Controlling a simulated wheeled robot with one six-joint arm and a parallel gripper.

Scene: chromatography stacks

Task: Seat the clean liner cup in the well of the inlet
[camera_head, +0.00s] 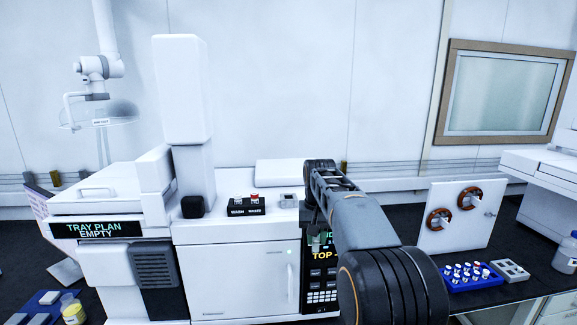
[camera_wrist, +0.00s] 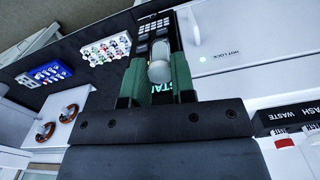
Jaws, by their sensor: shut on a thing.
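In the wrist view, my gripper (camera_wrist: 158,62) has its two dark green fingers closed around a small whitish cup (camera_wrist: 159,70), apparently the liner cup. The cup sits between the fingers with its rounded, glassy end showing.
A black wash/waste holder (camera_head: 246,209) with capped vials stands left of the grey block. A white tower (camera_head: 183,95) rises farther left. At right are a panel with two brown rings (camera_head: 455,218), a blue vial rack (camera_head: 470,278) and a grey rack (camera_head: 510,271).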

